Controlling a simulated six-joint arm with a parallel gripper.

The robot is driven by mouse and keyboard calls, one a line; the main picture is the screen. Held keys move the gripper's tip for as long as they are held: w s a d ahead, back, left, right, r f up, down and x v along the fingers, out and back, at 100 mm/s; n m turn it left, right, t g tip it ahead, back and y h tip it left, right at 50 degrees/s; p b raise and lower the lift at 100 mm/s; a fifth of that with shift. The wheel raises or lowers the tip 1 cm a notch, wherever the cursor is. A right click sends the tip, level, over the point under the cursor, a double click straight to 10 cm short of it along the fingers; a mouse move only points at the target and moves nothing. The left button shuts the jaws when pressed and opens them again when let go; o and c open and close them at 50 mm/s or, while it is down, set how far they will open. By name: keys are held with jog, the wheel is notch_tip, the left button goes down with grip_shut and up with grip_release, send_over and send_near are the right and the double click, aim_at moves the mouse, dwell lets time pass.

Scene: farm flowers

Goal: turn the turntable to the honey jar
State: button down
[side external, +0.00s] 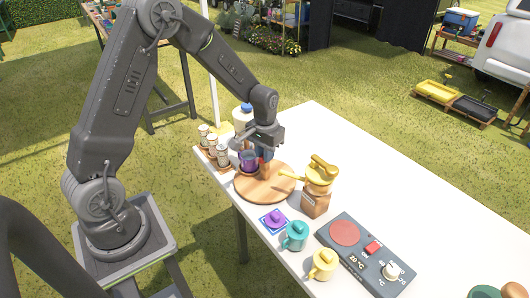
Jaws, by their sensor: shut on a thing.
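The turntable (282,190) is a round wooden disc near the left end of the white table. My gripper (263,156) points down over its back part and is shut on what looks like a small brown upright piece (265,172) on the disc. A dark jar with purple contents (248,160) stands at the disc's back left, close beside my gripper. My gripper partly hides the things there. I cannot tell which jar holds honey.
A gold grinder on a wooden base (317,190) stands close right of the turntable. A purple item on a coaster (274,220), a teal mug (295,236), a yellow mug (322,264) and a hot plate (365,258) are in front. Several canisters (213,146) stand at left. The table's back right is clear.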

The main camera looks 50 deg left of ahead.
jog(key=shift+n, duration=16.4)
